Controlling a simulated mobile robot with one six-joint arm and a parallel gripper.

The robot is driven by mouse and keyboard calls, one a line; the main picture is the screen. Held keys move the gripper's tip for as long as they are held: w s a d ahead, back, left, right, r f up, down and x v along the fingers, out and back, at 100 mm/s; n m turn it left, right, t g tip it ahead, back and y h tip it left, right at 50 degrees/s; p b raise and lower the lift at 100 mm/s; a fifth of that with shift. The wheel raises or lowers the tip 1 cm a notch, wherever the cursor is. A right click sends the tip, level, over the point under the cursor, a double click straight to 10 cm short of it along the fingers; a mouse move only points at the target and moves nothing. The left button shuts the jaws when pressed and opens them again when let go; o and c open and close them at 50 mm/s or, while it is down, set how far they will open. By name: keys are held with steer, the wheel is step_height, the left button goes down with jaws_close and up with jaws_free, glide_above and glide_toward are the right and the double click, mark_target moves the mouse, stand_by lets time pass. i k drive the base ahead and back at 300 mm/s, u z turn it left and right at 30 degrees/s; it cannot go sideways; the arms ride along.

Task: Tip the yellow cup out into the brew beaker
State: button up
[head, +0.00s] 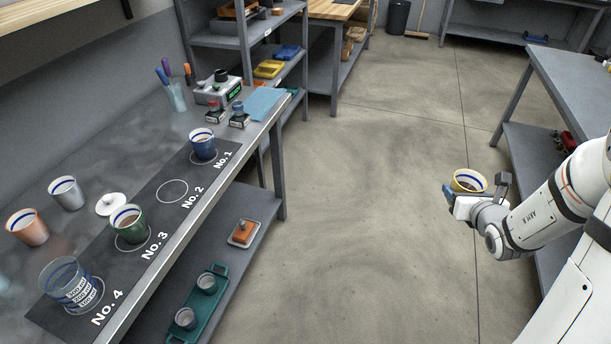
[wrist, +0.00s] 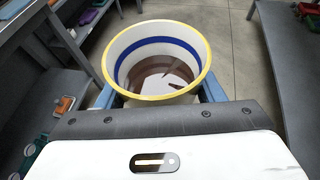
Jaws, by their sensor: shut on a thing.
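The yellow cup (head: 468,181) is held upright in my gripper (head: 473,194), out over the open floor to the right of the bench. In the wrist view the yellow cup (wrist: 157,42) shows a yellow rim, a blue inner band and brown liquid inside. My gripper (wrist: 157,97) is shut on it, with blue fingers at both sides. The brew beaker (head: 67,283), clear glass with white markings, stands on the ring at No. 4 at the near left of the bench. My gripper is far to its right. Any contents of the beaker are hard to tell.
On the bench mat, a green cup (head: 127,223) stands at No. 3 and a blue cup (head: 203,144) at No. 1; No. 2's ring (head: 172,191) is empty. A copper cup (head: 27,227), a grey cup (head: 67,193) and a white lid (head: 111,204) sit behind. The floor between benches is clear.

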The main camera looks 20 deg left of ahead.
mark_target(64, 280)
steer(key=z, duration=0.05)
steer(key=i, duration=0.35)
steer(key=u, duration=2.55)
steer(key=k, duration=0.85)
steer(key=u, duration=0.2)
steer(key=i, duration=0.85)
steer(key=z, duration=0.05)
